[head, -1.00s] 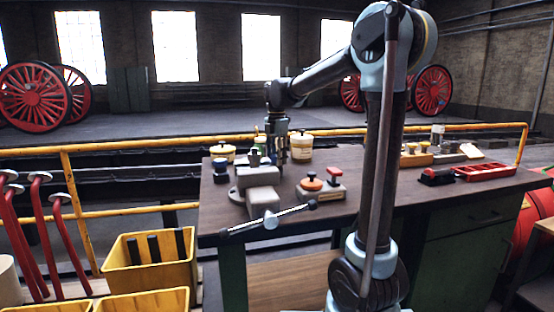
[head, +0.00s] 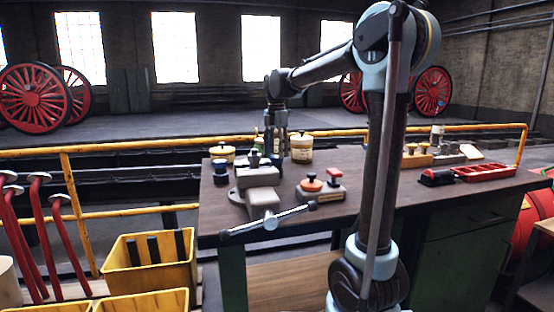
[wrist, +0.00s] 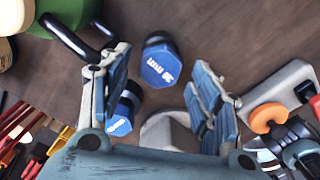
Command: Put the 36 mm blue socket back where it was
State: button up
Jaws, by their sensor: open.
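My gripper (wrist: 158,100) is open, with nothing between its fingertips in the wrist view. A dark-sided socket with a blue end face (wrist: 160,65) stands on the bench just beyond the fingertips; its rotated marking appears to read 36 mm. A second blue socket (wrist: 120,120) is partly hidden behind the left finger, and its marking is not fully readable. In the head view my gripper (head: 276,152) is over the bench behind the grey vise (head: 260,190). A dark blue socket (head: 220,170) stands left of the vise; I cannot tell which socket it is.
A grey stand with orange and red knobs (head: 320,190) is right of the vise. A red tray (head: 485,172) lies at the bench's right. Yellow bins (head: 150,268) stand below, left. The front middle of the bench is fairly clear.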

notch_tip(320, 180, up, 9)
dwell(0.3)
jog(key=shift+f, duration=0.1)
